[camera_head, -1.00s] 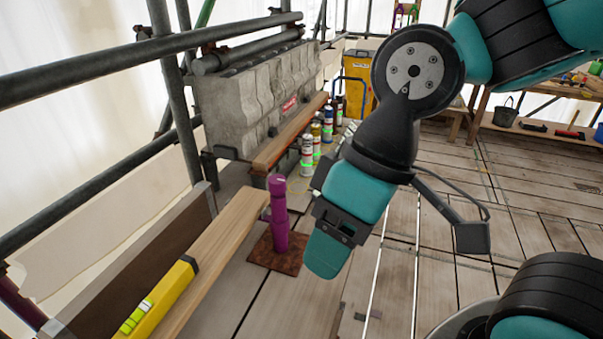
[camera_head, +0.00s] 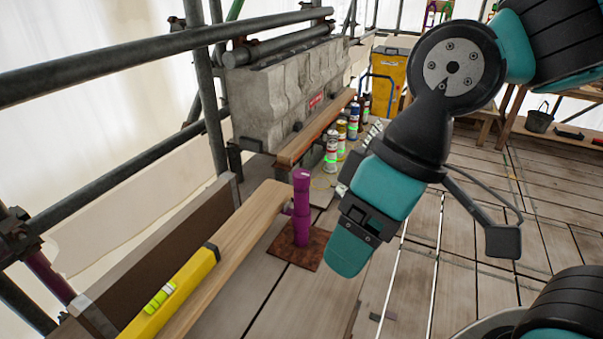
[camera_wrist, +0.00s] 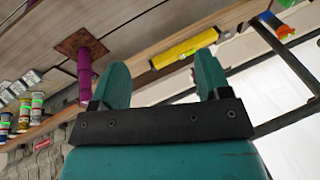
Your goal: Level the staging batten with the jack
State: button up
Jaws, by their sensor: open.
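The purple jack (camera_head: 302,207) stands upright on a rust-brown square plate (camera_head: 300,245) on the plank floor. The wooden staging batten (camera_head: 240,232) runs from the lower left up to the jack, its far end beside the jack's upper part. A yellow spirit level (camera_head: 170,297) lies along the batten; I cannot read its bubble. My gripper (camera_head: 345,250) is open and empty, to the right of the jack and apart from it. In the wrist view, the jack (camera_wrist: 85,75) is left of the open fingers (camera_wrist: 163,78), and the level (camera_wrist: 185,47) shows beyond and between them.
A grey stone block (camera_head: 290,95) stands behind a second timber (camera_head: 315,135). Several spray cans (camera_head: 341,137) stand beside it. Scaffold tubes (camera_head: 130,50) run along the left. A yellow cabinet (camera_head: 393,72) is at the back. The floor at the right (camera_head: 470,190) is mostly clear.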

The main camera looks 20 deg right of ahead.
jog(key=w+d+r+n+p, duration=0.1)
jog(key=w+r+n, duration=0.1)
jog(key=w, duration=0.6)
jog(key=w+r+n, duration=0.2)
jog(key=w, duration=0.7)
jog(key=n+p, duration=0.2)
jog(key=n, duration=0.5)
send_over(302, 173)
jog(key=d, duration=0.7)
notch_tip(302, 173, down, 4)
jog(key=p+x, duration=0.1)
jog(key=x, duration=0.5)
jog(key=p+x, duration=0.1)
jog(key=x, duration=0.4)
jog(key=a+p+x, duration=0.1)
jog(key=p+x, duration=0.1)
jog(key=x, duration=0.4)
jog(key=shift+s+f, duration=0.1)
jog(key=c, duration=0.9)
